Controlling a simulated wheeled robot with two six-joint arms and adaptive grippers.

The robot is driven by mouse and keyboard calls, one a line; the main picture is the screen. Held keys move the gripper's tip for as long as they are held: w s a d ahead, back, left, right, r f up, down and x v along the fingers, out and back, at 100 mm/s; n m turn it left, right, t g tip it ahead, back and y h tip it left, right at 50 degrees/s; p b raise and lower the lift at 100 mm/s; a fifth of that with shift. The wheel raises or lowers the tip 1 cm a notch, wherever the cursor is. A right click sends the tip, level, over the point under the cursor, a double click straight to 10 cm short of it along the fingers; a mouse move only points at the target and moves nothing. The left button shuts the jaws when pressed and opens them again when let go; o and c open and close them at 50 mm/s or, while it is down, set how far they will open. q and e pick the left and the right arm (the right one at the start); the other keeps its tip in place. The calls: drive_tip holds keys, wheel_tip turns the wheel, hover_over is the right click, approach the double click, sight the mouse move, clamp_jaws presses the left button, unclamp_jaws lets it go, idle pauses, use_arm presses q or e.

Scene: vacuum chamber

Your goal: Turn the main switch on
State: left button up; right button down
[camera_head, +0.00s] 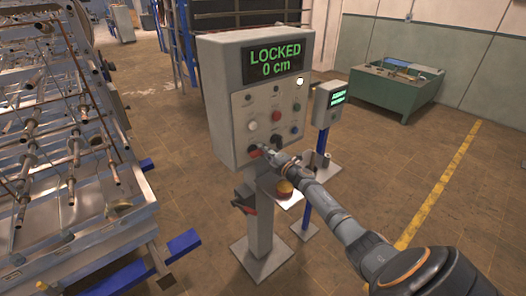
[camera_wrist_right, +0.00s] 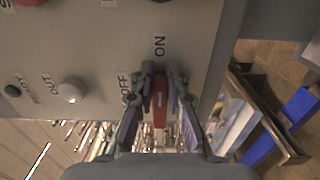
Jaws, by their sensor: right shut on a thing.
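The grey control panel (camera_head: 232,103) stands on a post, and its screen (camera_head: 276,60) reads "LOCKED 0 cm" in green. The red main switch (camera_wrist_right: 160,100) is at the panel's lower left corner in the head view. In the wrist view its handle lies lengthwise toward the "ON" label (camera_wrist_right: 159,46), with the "OFF" label (camera_wrist_right: 125,88) to its left. My right gripper (camera_head: 264,150) reaches the panel from the right. Its fingers, also in the wrist view (camera_wrist_right: 160,88), are shut on the switch handle from both sides. My left gripper is not in view.
Several other buttons and knobs sit on the panel. A smaller screen (camera_head: 336,98) stands on a blue post at right.

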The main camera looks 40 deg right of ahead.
drive_tip(key=shift+f, duration=0.1)
drive_tip(key=c, duration=1.3)
unclamp_jaws()
drive_tip(key=shift+s, duration=0.1)
drive_tip(key=s, duration=0.8)
drive_tip(key=s+d, duration=0.1)
drive_tip(key=s, duration=0.3)
drive_tip(key=shift+f, duration=0.1)
